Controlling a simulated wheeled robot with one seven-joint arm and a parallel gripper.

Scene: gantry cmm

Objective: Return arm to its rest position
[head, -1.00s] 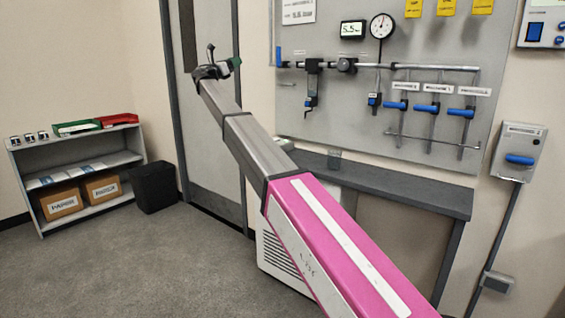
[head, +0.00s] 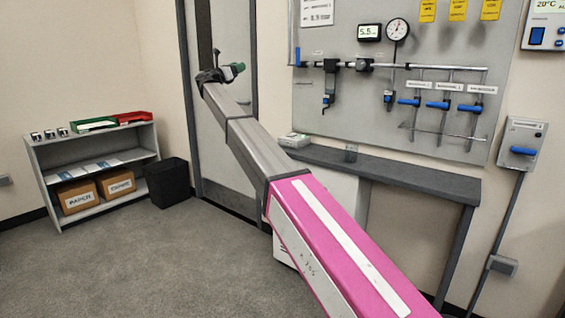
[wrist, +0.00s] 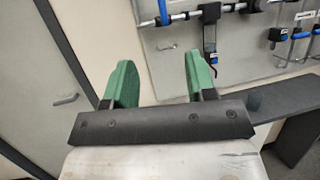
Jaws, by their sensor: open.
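My arm reaches up and to the left across the head view, a pink segment low and grey segments beyond it. The fingers point toward the door and the wall panel and touch nothing that I can see.
A narrow dark bench (head: 400,173) stands under the grey tool panel (head: 440,60) with gauges and blue-handled tools. A low shelf (head: 95,165) with boxes and trays and a black bin (head: 168,182) stand at the left. The grey floor (head: 150,260) in front is clear.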

